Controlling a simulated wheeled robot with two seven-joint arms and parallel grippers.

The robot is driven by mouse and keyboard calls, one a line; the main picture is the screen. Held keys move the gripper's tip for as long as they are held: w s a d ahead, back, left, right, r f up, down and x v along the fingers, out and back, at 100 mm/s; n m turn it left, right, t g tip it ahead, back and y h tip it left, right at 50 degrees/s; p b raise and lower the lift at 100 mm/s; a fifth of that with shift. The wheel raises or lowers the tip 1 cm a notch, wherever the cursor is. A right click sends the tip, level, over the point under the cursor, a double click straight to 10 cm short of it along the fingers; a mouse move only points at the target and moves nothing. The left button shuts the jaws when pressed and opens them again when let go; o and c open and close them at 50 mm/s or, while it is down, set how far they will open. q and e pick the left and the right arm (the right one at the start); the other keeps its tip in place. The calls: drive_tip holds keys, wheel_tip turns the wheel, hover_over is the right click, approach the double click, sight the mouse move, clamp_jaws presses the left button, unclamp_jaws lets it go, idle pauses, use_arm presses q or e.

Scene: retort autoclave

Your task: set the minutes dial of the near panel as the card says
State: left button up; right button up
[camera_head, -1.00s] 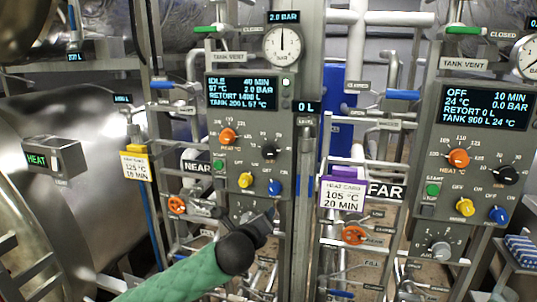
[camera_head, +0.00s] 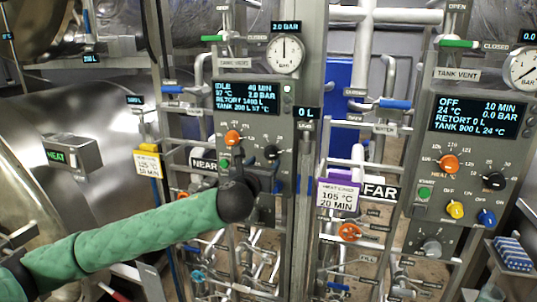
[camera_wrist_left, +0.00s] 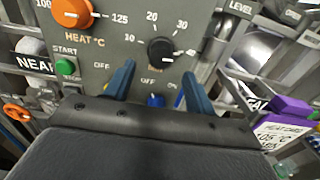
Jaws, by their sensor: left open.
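The near panel (camera_head: 233,120) carries a black minutes dial (camera_head: 271,152), right of the orange heat dial (camera_head: 233,138). Its display reads IDLE, 40 MIN. In the left wrist view the black minutes dial (camera_wrist_left: 160,50) shows above and between my fingertips, with a scale of 10, 20, 30 around it. My left gripper (camera_wrist_left: 158,72) is open, its blue fingers below the dial and not closed around it. In the head view my left gripper (camera_head: 262,190) is largely hidden behind my wrist. The yellow-topped card (camera_head: 148,165) hangs left of the near panel, its text small.
The blue knob (camera_wrist_left: 156,100) lies between my fingers; the green start button (camera_wrist_left: 65,67) is left. The far panel (camera_head: 440,165) stands to the right. A purple-topped card (camera_head: 337,197) reads 105 °C, 20 MIN. Pipes and valve handles crowd below.

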sight(269, 157)
use_arm(q)
drive_tip(key=p+x, duration=0.1)
drive_tip(key=x, duration=0.2)
drive_tip(key=shift+w+d+r+p, duration=0.15)
drive_tip(key=shift+w+r+p, duration=0.1)
drive_tip(key=shift+p, duration=0.1)
drive_tip(key=shift+w+d+f, duration=0.2)
drive_tip(key=shift+w+f, duration=0.05)
drive_tip(key=shift+w, duration=0.45)
drive_tip(key=c, duration=1)
